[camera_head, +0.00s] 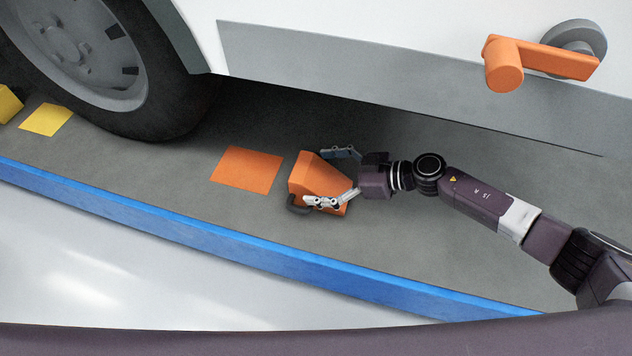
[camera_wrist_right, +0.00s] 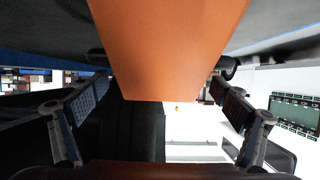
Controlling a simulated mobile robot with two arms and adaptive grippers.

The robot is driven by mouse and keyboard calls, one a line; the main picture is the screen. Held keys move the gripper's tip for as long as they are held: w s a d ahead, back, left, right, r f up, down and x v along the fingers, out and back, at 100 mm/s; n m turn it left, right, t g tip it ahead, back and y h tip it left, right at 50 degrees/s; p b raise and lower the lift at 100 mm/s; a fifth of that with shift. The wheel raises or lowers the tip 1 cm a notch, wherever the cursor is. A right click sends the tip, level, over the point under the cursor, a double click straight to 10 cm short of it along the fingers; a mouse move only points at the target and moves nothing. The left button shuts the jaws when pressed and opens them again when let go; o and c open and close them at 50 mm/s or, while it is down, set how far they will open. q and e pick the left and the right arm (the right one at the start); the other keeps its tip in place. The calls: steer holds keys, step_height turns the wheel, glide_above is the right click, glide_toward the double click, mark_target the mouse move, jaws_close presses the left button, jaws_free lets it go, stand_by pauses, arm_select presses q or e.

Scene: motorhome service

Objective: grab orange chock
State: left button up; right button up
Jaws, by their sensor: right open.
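The orange chock (camera_head: 316,179) rests on the grey floor beside the orange square marking, with a dark handle at its lower left. My right gripper (camera_head: 335,178) is around it, one finger on the far side and one on the near side. In the right wrist view the chock (camera_wrist_right: 165,45) fills the top middle between the two open fingers of the right gripper (camera_wrist_right: 160,105). Gaps show between the chock and the fingers there. My left gripper is not in view.
An orange floor square (camera_head: 246,169) lies left of the chock. A wheel (camera_head: 90,60) stands further left, with a yellow chock (camera_head: 8,103) and yellow square (camera_head: 46,119). A blue edge (camera_head: 200,240) runs along the front. An orange crank handle (camera_head: 540,60) sticks out of the vehicle side.

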steer(key=shift+w+a+f, duration=0.1)
steer(key=shift+a+f, duration=0.05)
steer(key=shift+a, duration=0.2)
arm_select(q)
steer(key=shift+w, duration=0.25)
arm_select(e)
steer(key=shift+c, duration=0.5)
steer(key=c, duration=1.5)
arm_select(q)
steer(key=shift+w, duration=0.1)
arm_select(e)
steer(key=shift+c, duration=0.9)
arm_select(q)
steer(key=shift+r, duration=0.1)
